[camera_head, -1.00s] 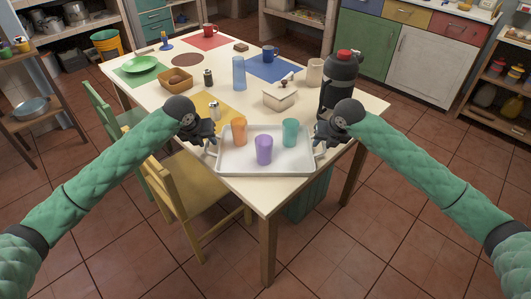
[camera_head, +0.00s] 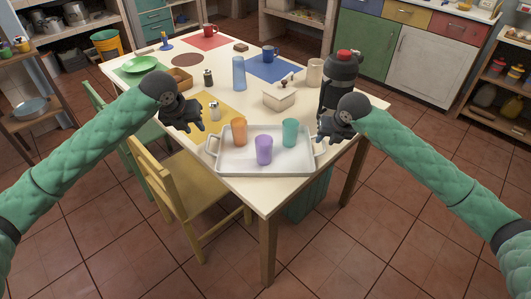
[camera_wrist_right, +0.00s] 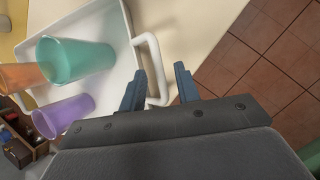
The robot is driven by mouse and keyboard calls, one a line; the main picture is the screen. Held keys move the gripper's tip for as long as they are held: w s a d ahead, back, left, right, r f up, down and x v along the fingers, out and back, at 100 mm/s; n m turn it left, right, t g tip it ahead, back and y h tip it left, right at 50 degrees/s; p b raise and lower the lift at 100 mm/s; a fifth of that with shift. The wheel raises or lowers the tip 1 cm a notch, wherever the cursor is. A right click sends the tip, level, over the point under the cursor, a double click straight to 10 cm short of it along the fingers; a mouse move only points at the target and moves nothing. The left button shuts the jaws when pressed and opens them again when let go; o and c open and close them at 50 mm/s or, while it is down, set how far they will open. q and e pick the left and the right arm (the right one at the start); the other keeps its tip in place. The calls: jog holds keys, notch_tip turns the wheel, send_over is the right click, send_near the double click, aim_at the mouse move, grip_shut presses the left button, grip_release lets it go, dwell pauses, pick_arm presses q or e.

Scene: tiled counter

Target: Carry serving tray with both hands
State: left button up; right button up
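The white serving tray (camera_head: 285,167) lies on the near corner of the table. It holds an orange cup (camera_head: 239,132), a purple cup (camera_head: 264,150) and a teal cup (camera_head: 290,132), all upright. My left gripper (camera_head: 196,128) is open and empty, up and to the left of the tray's left handle (camera_head: 212,145), apart from it. My right gripper (camera_head: 325,133) is near the right handle. In the right wrist view its fingers (camera_wrist_right: 158,88) are apart, with the tray's white handle (camera_wrist_right: 152,68) between or just beyond them; contact is not clear.
A dark bottle with a red top (camera_head: 342,75) stands close behind my right gripper. A yellow chair (camera_head: 185,185) is at the left table edge.

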jog(key=v, duration=0.9)
dwell(0.3)
